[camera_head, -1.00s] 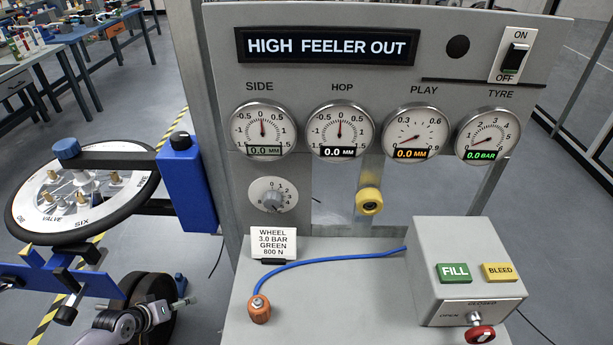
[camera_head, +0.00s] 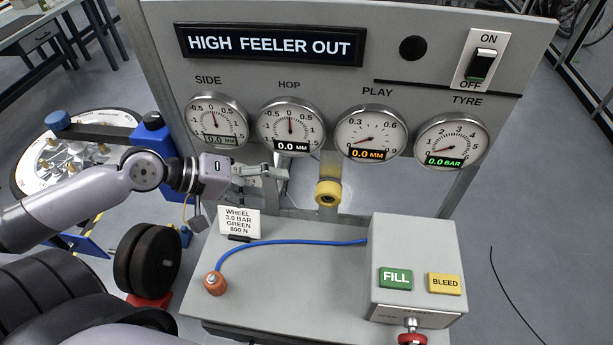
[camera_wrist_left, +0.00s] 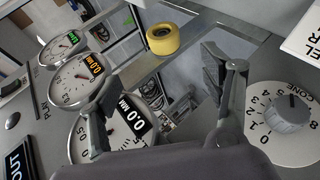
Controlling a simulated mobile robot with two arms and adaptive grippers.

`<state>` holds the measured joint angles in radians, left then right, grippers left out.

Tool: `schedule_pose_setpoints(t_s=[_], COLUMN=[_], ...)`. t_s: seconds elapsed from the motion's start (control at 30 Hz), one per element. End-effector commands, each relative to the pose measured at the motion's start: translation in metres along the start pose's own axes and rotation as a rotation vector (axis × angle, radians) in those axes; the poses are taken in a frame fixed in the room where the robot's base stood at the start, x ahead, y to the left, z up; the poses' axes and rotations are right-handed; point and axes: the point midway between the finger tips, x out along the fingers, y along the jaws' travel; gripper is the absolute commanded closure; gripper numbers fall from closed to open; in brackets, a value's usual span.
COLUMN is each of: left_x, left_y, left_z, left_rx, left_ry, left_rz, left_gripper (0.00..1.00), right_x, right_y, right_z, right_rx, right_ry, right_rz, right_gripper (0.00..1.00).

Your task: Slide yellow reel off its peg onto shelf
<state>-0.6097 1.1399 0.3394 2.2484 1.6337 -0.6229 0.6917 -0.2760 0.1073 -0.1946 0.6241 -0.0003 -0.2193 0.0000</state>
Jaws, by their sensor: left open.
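The yellow reel (camera_head: 328,192) sits at the front of the panel, below the play and hop gauges, above the grey shelf (camera_head: 300,265). Its peg is largely hidden by the reel. In the left wrist view the reel (camera_wrist_left: 163,38) is ahead of the fingers, near the top. My left gripper (camera_head: 284,172) is open and empty, just left of the reel and apart from it. In the left wrist view the gripper's (camera_wrist_left: 158,85) two fingers are spread wide, with nothing between them. My right gripper is not in view.
On the shelf lie a blue hose with an orange end (camera_head: 215,284), a white card (camera_head: 239,222) and a grey box (camera_head: 412,270) with FILL and BLEED buttons. A knob dial (camera_wrist_left: 290,115) is close to one finger. The shelf's middle is mostly clear.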

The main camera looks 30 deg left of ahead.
Motion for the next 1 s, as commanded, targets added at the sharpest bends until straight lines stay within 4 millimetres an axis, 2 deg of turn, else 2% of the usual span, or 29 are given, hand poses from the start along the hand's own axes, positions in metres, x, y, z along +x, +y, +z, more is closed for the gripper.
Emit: schedule_pose_setpoints(t_s=[0.1, 0.3, 0.4, 0.53, 0.77, 1.0], left_x=[0.005, 0.021, 0.031, 0.043, 0.073, 0.119], left_y=[0.000, 0.001, 0.001, 0.001, 0.002, 0.005], left_z=[0.000, -0.001, -0.001, -0.002, -0.003, -0.001], left_rx=[-0.001, 0.002, 0.002, -0.002, -0.004, -0.001], left_ry=[0.000, 0.001, 0.003, 0.005, 0.005, 0.001], left_rz=[0.002, 0.003, 0.003, 0.004, 0.006, 0.006], left_gripper=[0.28, 0.28, 0.28, 0.28, 0.28, 0.28], right_x=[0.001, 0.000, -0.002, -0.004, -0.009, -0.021], right_y=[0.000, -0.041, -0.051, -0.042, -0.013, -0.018], right_z=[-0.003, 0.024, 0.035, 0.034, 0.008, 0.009], right_rx=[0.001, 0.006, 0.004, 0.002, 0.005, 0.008], right_ry=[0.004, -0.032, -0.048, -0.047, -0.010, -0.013], right_rz=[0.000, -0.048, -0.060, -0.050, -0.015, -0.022], right_gripper=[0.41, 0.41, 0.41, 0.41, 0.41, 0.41])
